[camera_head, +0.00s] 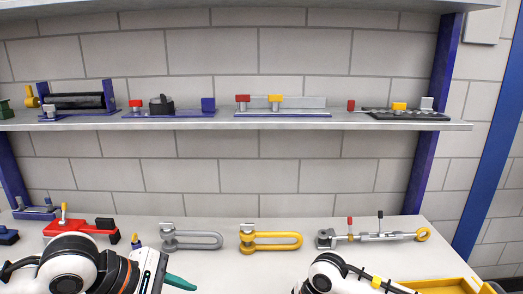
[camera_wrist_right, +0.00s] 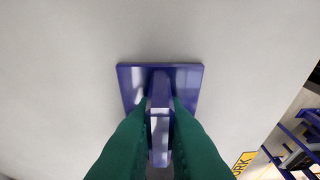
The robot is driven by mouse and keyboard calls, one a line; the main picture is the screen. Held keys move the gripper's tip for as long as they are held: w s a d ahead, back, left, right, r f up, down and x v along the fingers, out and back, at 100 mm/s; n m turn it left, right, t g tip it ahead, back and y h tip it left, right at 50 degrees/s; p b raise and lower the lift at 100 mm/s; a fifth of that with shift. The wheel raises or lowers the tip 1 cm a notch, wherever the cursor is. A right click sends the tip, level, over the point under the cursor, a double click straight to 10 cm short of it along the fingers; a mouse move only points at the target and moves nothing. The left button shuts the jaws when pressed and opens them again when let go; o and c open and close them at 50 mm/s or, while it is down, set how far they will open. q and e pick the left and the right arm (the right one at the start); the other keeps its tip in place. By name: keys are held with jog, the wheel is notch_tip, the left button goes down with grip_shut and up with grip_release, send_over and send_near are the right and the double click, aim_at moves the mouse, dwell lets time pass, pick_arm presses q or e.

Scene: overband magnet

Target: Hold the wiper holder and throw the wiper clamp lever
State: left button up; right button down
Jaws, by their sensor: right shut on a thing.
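In the right wrist view, a blue square plate with a raised blue bar (camera_wrist_right: 160,140) stands against a plain grey surface; I take it to be the wiper holder. My right gripper (camera_wrist_right: 160,112) has its green fingers on both sides of the bar and is shut on it. The clamp lever cannot be made out in that view. In the head view my right arm comes up at the bottom right, with its gripper out of sight. One green finger of my left gripper (camera_head: 180,283) shows at the bottom edge; its opening cannot be judged.
A grey clevis (camera_head: 195,241), a yellow clevis (camera_head: 275,242), a turnbuckle (camera_head: 375,236) and a red device (camera_head: 75,228) lie on the bench. A yellow tray (camera_head: 440,287) is at lower right. The shelf (camera_head: 345,124) above carries several fixtures.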

pick_arm(q)
jog(key=shift+r, duration=1.95)
pick_arm(e)
jog(key=c, duration=1.4)
grip_release()
jog(key=shift+r, duration=0.1)
